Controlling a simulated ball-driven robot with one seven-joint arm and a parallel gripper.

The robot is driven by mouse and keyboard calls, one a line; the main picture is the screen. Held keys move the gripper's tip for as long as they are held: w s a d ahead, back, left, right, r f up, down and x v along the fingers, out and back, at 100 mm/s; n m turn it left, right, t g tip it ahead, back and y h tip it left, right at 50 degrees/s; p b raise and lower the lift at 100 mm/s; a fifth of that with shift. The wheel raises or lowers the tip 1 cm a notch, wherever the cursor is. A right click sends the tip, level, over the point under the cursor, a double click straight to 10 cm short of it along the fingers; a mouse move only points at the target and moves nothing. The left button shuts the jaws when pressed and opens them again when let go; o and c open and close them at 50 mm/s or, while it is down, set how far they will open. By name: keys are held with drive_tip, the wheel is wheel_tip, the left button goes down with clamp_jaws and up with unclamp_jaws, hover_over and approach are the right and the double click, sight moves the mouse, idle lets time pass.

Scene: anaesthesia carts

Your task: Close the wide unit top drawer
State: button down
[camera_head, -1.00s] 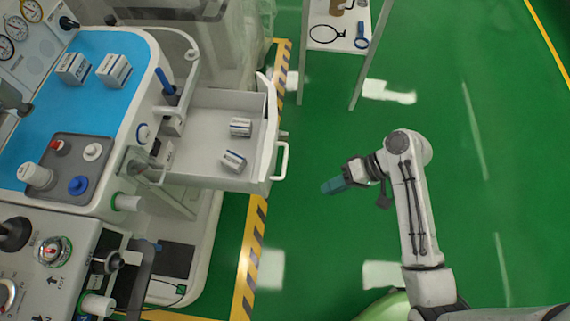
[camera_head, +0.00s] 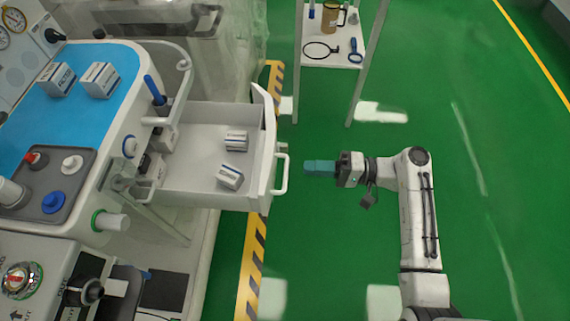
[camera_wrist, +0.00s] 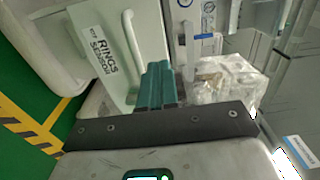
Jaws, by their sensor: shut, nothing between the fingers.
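The wide unit top drawer (camera_head: 197,148) is a white open-topped drawer pulled out to the right from the cart. Its front panel (camera_head: 265,160) carries a white handle (camera_head: 284,174) on the outer side. Two small blue-and-white boxes (camera_head: 236,140) lie inside it. My gripper (camera_head: 309,168), with teal fingers, is shut and empty, just right of the handle with a small gap between them. In the wrist view, the teal fingers (camera_wrist: 158,84) point toward a pale panel with a white handle (camera_wrist: 133,42); whether they touch is hard to tell there.
A white shelf stand (camera_head: 331,52) with a jug and loose items stands behind. Green floor (camera_head: 340,250) is open around my arm, with a striped yellow line under the drawer.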

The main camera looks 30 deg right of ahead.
sight(272, 165)
drive_tip(key=x, duration=0.7)
drive_tip(key=shift+w+a, duration=0.1)
drive_tip(key=shift+a, duration=0.1)
drive_tip(key=shift+w+a, duration=0.2)
drive_tip(key=b+x, duration=0.8)
drive_tip(key=x, duration=2.5)
drive_tip(key=shift+w+a+r, duration=0.1)
drive_tip(key=shift+r, duration=0.05)
